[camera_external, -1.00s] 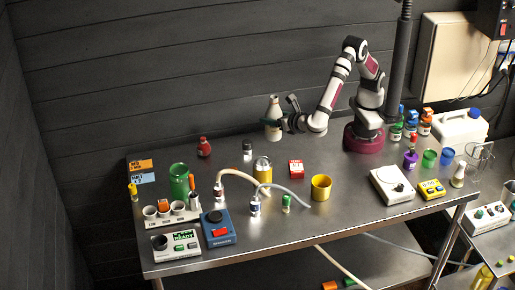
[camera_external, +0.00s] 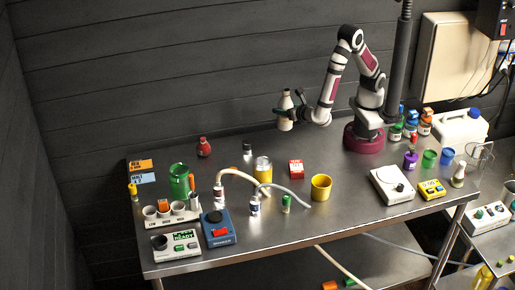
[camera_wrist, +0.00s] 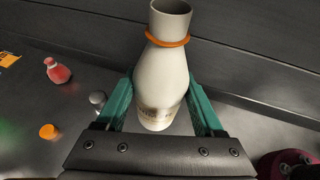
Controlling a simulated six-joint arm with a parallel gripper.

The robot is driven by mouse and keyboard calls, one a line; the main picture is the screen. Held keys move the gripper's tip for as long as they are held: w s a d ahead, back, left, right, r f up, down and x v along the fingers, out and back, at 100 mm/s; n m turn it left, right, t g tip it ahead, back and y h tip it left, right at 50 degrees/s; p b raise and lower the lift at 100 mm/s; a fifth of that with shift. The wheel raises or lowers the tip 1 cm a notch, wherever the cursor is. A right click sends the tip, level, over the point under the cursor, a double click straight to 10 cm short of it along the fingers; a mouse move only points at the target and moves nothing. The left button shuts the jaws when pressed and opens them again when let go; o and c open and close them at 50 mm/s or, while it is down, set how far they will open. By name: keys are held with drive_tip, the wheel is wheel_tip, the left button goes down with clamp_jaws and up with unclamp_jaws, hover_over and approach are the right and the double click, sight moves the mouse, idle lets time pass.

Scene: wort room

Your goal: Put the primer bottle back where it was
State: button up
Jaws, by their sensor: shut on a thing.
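A cream bottle (camera_external: 285,120) with a narrow neck is held upright between the fingers of my gripper (camera_external: 288,112). In the wrist view, the bottle (camera_wrist: 162,85) has an orange ring at its neck, an open dark mouth and a partly visible label too small to read. Both green fingers of my gripper (camera_wrist: 160,108) press on its sides. I cannot tell from the label whether this is the primer bottle. The bottle appears to hang above the rear part of the steel table (camera_external: 335,160).
A red flask (camera_external: 203,148) and a small dark-capped bottle (camera_external: 247,148) stand left of the held bottle. A red box (camera_external: 296,169) and a yellow cup (camera_external: 321,187) stand in front. The rear table between the small bottle and my base is clear.

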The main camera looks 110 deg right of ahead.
wheel_tip(320, 180, down, 10)
drive_tip(key=shift+f, duration=0.1)
idle(0.4)
drive_tip(key=o, duration=1.6)
drive_tip(key=shift+f, duration=0.1)
